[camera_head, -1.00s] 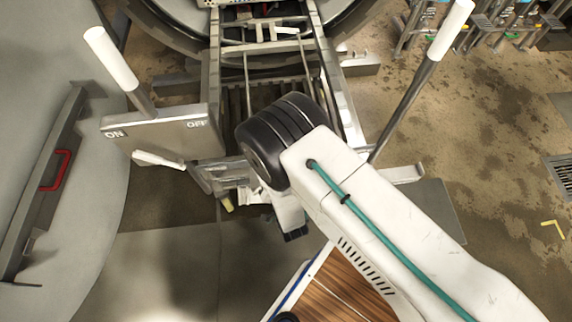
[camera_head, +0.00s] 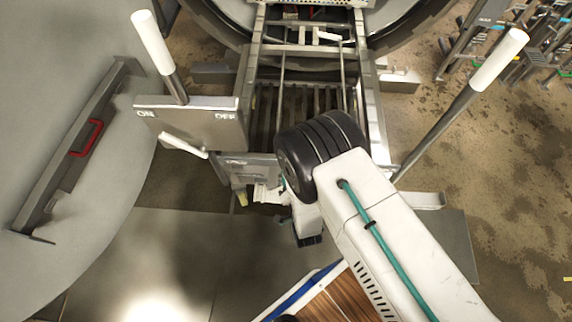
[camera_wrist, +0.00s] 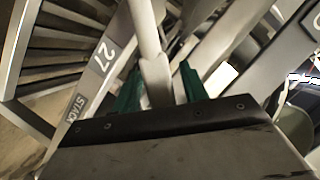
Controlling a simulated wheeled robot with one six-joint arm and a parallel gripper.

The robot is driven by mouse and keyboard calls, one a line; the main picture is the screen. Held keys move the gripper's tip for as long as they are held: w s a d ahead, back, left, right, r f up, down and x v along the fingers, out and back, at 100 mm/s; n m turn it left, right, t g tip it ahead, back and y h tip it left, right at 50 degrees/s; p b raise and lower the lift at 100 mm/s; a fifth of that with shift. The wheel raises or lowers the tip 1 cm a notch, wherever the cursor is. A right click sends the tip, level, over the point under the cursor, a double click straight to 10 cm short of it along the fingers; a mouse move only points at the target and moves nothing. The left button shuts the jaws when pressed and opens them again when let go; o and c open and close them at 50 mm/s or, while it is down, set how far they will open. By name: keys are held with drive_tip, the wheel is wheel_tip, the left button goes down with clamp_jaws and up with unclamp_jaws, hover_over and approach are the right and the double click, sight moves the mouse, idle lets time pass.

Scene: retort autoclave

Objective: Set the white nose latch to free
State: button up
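My gripper (camera_wrist: 160,80) has green fingers that stand apart in the wrist view, with a pale upright lever (camera_wrist: 146,35) between them. Whether either finger touches it I cannot tell. In the head view my gripper is mostly hidden behind my arm, low at the near end of the metal track frame. Small white parts (camera_head: 267,194) show just left of it there. A white latch-like bar (camera_head: 328,36) lies across the far end of the frame. Which white piece is the nose latch is not clear, and no free marking is readable.
A plate marked ON and OFF (camera_head: 195,118) has a white lever (camera_head: 183,145) below it. White-tipped posts rise at left (camera_head: 152,42) and right (camera_head: 498,60). A large grey door (camera_head: 60,150) with a red handle (camera_head: 87,138) fills the left. The wrist view shows a "27 STACK" rail (camera_wrist: 100,65).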

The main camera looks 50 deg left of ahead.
drive_tip(key=v, duration=0.7)
drive_tip(key=shift+d, duration=0.35)
drive_tip(key=shift+s+r, duration=0.1)
drive_tip(key=shift+s, duration=0.15)
